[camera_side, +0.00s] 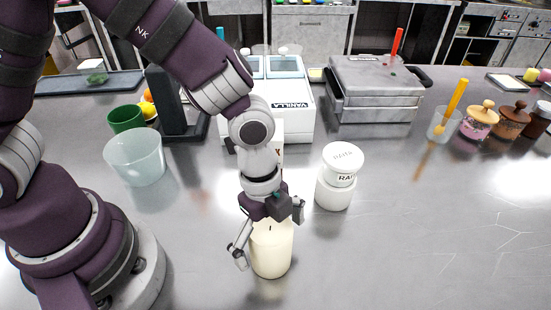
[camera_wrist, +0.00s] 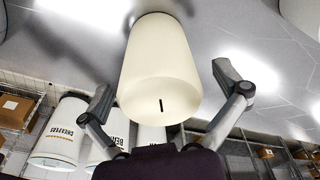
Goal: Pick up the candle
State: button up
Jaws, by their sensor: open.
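The candle (camera_side: 271,250) is a cream cylinder with a short dark wick, standing upright on the steel counter. My gripper (camera_side: 269,234) is right above and around its top, with one finger to its left and the other at its upper right. In the wrist view the candle (camera_wrist: 158,60) sits between the two spread fingers, its wick end facing the camera. Visible gaps separate it from both fingers in that view. The gripper is open and does not hold the candle. Part of the candle's top edge is hidden by the gripper in the side view.
A white lidded jar (camera_side: 335,192) stands close behind, right of the candle. A pale translucent cup (camera_side: 135,158) and a green cup (camera_side: 126,119) are at left. A white vanilla machine (camera_side: 304,118) and a grey press (camera_side: 375,85) stand behind. The front right counter is clear.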

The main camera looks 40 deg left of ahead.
jog(key=c, duration=1.3)
